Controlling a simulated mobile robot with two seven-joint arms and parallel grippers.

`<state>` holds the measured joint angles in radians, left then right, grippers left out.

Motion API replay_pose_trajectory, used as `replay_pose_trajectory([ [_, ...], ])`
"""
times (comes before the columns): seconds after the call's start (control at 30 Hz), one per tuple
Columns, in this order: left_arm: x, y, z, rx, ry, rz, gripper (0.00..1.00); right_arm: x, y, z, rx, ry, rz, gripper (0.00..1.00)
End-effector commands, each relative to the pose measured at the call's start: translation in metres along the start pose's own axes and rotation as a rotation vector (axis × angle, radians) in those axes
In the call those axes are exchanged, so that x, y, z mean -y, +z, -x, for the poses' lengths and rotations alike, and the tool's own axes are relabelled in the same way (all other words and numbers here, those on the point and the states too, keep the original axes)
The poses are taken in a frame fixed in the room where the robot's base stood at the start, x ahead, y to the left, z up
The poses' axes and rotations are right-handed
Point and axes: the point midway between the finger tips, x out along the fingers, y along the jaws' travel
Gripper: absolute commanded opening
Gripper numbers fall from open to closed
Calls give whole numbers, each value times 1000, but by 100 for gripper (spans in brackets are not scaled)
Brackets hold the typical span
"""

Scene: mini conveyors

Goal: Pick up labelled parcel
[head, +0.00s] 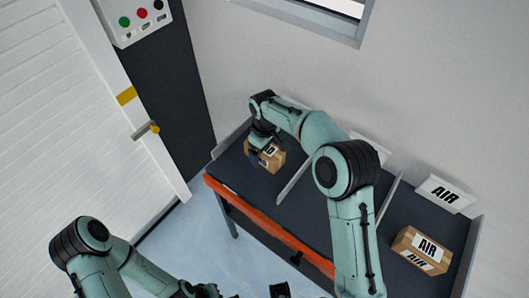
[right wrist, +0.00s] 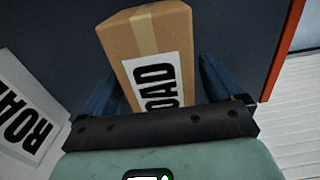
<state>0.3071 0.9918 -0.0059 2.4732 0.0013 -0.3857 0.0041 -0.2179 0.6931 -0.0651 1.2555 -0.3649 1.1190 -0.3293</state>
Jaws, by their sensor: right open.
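A brown cardboard parcel (head: 270,161) sits in the left bay of the dark sorting table. In the right wrist view the parcel (right wrist: 150,40) carries tan tape and a white label reading "ROAD". My right gripper (head: 261,147) is over this parcel from above. Its blue fingers are open, one on each side of the parcel's near end; I cannot tell whether they touch it. A second parcel (head: 421,250), labelled "AIR", sits in the right bay, away from both grippers. My left arm shows at the bottom left, but its fingers are not visible.
The table (head: 318,215) has upright dividers and an orange front rail (head: 262,222). A white "AIR" sign (head: 443,193) stands behind the right bay, and a "ROAD" sign (right wrist: 28,112) shows in the right wrist view. A white door (head: 75,105) is at left.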

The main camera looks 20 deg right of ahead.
Motion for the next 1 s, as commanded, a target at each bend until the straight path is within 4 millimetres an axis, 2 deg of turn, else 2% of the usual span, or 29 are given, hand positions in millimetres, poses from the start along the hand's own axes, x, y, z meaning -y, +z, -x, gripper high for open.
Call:
replay_pose_trajectory([
  [0.27,0,0,0,0,0,0,0,0,0,-6,-1,1,-1,94],
  [0.3,0,0,0,0,0,0,0,0,0,-6,-1,1,-1,90],
  [0.37,0,0,0,0,0,0,0,0,0,-6,-1,1,-1,71],
  [0.5,0,0,0,0,0,0,0,0,0,-5,-1,1,-1,26],
  [0.8,0,0,0,0,0,0,0,0,-1,-1,-3,2,-1,26],
  [0.87,0,0,1,-1,0,0,0,0,-1,4,-4,2,-1,26],
  [1.0,-2,-1,4,-2,1,-1,0,0,-2,31,-8,4,-1,26],
])
